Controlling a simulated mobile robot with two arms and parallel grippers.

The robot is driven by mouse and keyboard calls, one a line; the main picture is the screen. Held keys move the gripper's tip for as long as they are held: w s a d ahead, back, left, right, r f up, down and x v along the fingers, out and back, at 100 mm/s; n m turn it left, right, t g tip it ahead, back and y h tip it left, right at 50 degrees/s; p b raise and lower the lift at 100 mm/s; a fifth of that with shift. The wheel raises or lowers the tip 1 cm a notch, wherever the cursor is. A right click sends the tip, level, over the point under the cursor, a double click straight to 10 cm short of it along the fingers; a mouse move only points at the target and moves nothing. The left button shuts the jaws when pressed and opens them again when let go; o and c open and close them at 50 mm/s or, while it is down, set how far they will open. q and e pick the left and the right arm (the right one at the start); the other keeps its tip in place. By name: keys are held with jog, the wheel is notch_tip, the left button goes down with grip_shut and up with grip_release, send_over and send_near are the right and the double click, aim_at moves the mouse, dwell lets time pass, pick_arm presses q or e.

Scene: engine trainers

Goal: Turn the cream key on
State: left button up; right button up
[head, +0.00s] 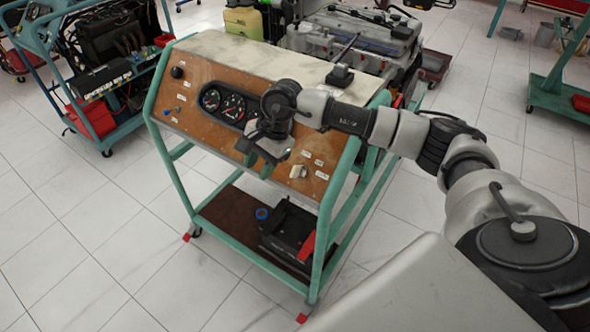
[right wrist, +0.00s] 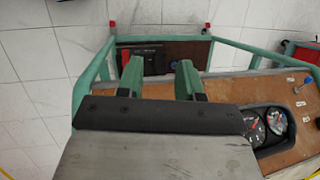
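The cream key (head: 298,171) sits on the lower right part of the brown instrument panel (head: 190,105), among small white labels. My right gripper (head: 257,159) hangs over the panel just left of the key, apart from it. In the right wrist view my right gripper's two green fingers (right wrist: 160,80) stand apart with nothing between them. The key cannot be made out in that view. My left gripper is not in view.
Round gauges (head: 228,104) lie left of the gripper; they also show in the right wrist view (right wrist: 263,124). A black knob (head: 177,72) is at the panel's upper left. A green frame (head: 335,190) carries the panel. A black battery (head: 290,228) stands on the lower shelf.

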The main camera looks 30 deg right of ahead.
aim_at(295, 166)
jog(key=d+h, duration=0.1)
jog(key=d, duration=0.2)
jog(key=d+r+h, duration=0.1)
jog(key=d+h, duration=0.1)
jog(key=d, duration=0.1)
jog(key=d+r+h, duration=0.1)
jog(key=d, duration=0.2)
jog(key=shift+w+d+g, duration=0.25)
jog(key=shift+d+g, duration=0.05)
jog(key=shift+d, duration=0.1)
jog(key=shift+d+f, duration=0.15)
jog(key=shift+f, duration=0.05)
notch_tip(295, 166, down, 10)
jog(key=shift+f+p, duration=0.15)
jog(key=shift+p, duration=1.1)
grip_shut()
